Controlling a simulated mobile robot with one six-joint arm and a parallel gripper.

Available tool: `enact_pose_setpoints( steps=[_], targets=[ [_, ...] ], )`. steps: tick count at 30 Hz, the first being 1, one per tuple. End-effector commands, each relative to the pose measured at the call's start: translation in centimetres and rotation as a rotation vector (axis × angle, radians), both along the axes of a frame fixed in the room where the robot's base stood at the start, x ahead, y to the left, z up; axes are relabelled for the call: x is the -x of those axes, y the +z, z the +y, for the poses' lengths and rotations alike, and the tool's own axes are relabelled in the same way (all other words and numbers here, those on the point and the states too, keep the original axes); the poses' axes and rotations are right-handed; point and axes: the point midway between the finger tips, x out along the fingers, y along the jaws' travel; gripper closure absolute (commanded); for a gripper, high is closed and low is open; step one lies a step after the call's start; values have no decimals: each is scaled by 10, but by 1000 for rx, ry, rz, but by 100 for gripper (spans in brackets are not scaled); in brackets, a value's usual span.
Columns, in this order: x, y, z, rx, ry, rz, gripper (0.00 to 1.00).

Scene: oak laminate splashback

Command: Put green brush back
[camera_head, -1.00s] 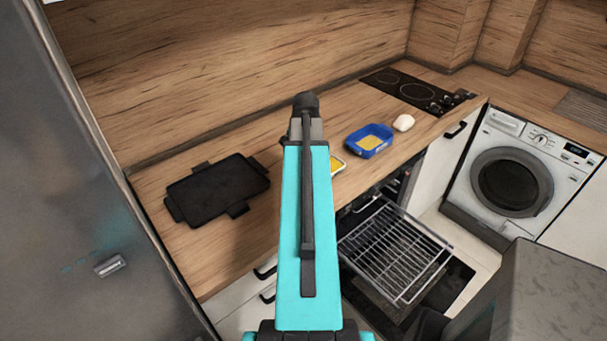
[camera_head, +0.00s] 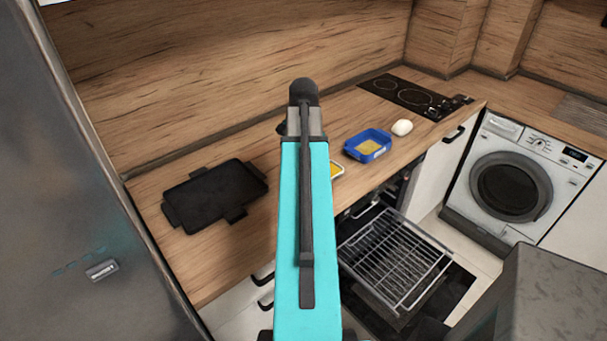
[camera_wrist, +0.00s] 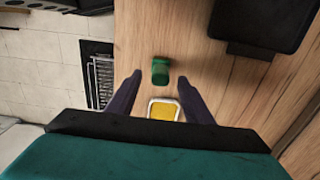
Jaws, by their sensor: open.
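The green brush (camera_wrist: 160,71) appears in the wrist view as a small green block-like thing on the wooden counter. It does not show in the head view, where my arm covers part of the counter. My gripper (camera_wrist: 160,77) is open, with its dark fingers left and right of the brush in the picture. Nothing is held, and the height of the fingers above the brush is hard to judge. A white-rimmed dish with yellow inside (camera_wrist: 163,109) lies just below the brush in the wrist view. It is partly hidden behind my arm in the head view (camera_head: 337,169).
A black griddle tray (camera_head: 214,195) lies on the counter to the left. A blue container (camera_head: 356,151) with yellow inside and a white rounded thing (camera_head: 402,127) are to the right, near the hob (camera_head: 408,91). An oven rack (camera_head: 395,260) juts out below the counter.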

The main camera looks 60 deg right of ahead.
Motion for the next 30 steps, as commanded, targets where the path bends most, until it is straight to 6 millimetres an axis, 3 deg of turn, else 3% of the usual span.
enact_pose_setpoints(
  steps=[21, 30],
  targets=[
    [-1, 73, -1, 3, -1, -1, 54],
    [-1, 87, 0, 0, -1, -1, 54]
  ],
)
